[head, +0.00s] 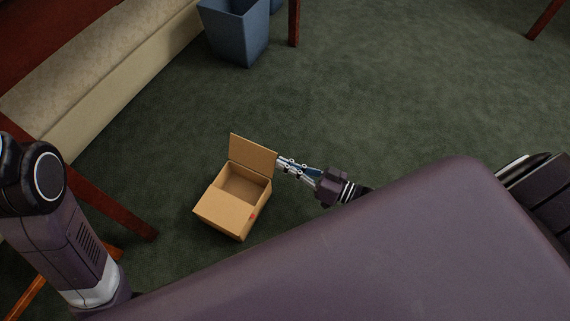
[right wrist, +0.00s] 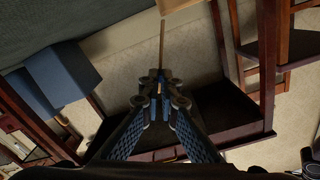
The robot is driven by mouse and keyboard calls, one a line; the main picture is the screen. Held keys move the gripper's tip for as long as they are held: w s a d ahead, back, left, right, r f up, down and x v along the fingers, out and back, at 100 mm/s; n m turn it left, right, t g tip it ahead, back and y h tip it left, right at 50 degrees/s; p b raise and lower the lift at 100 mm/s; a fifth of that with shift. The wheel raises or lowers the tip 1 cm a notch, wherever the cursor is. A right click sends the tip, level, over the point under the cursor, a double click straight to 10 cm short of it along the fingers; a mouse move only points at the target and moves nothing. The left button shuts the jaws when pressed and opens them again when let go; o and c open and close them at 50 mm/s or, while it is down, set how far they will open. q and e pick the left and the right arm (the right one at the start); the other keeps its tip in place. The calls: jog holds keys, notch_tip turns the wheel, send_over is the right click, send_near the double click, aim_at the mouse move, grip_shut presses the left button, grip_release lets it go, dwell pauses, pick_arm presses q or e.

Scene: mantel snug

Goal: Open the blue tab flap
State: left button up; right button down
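An open cardboard box (head: 232,209) sits on the green carpet in the head view. Its far flap (head: 252,152) stands up; I cannot make out a blue tab on it. The near flap shows a small red tab (head: 253,216) at its right edge and covers the front part of the opening. My right gripper (head: 281,162) is at the right edge of the raised flap. In the right wrist view, its fingertips (right wrist: 161,77) are closed together on the thin, edge-on flap (right wrist: 162,45). My left gripper is out of view.
A blue bin (head: 236,35) stands at the top, beside a cream upholstered bench (head: 95,75). A reddish wooden rail (head: 115,207) runs left of the box. The carpet (head: 400,90) right of and beyond the box is clear.

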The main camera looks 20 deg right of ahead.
jog(key=c, duration=2.7)
grip_release()
jog(key=shift+f, duration=0.1)
jog(key=shift+o, duration=1.1)
jog(key=v, duration=1.2)
jog(key=shift+a, duration=0.1)
